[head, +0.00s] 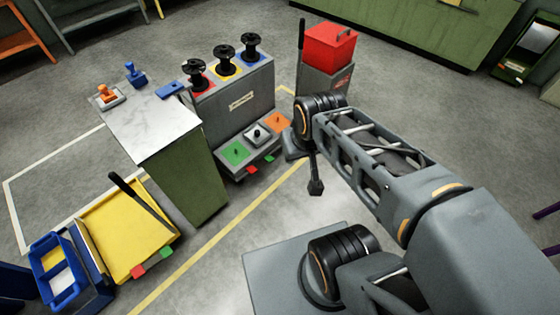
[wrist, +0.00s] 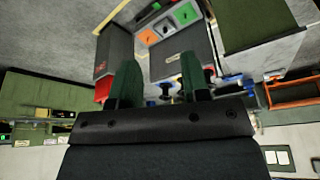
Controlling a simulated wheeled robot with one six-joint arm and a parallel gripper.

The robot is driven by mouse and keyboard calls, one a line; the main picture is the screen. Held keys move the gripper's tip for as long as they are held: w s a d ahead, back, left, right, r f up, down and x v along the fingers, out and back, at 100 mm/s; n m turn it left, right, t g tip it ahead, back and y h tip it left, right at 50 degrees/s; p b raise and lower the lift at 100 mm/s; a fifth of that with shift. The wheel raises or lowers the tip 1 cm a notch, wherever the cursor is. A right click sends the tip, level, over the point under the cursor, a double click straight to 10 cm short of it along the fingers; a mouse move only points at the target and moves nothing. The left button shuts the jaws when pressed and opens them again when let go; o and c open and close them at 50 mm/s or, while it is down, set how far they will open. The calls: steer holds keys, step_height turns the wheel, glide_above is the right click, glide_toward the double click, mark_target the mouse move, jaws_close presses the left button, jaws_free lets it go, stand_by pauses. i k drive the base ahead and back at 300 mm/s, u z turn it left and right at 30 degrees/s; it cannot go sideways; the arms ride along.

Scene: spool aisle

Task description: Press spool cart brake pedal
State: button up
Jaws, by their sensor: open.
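The grey spool cart (head: 240,108) stands in the centre of the head view, with black spools (head: 225,60) on red, yellow and blue pads on top. Its low front ledge carries green, white and orange squares. Below the ledge, near the floor, are a small red tab (head: 253,170) and a small green tab (head: 269,158); I cannot tell which is the brake pedal. The cart also shows upside down in the wrist view (wrist: 180,52). My gripper (wrist: 160,82) is open and empty, its two dark green fingers apart. In the head view my wrist is right of the cart, apart from the tabs.
A white-topped green cabinet (head: 157,118) stands left of the cart. A yellow platform (head: 125,232) with a black handle and its own red and green tabs is at lower left, beside a blue tray (head: 57,262). A red box (head: 329,45) stands behind. Floor in front is clear.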

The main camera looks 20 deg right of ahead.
mark_target(251, 169)
steer(key=k, duration=0.65)
steer(key=z, duration=0.4)
steer(key=i, duration=1.45)
steer(key=u, duration=1.1)
steer(key=i, duration=0.6)
steer(key=u, duration=0.5)
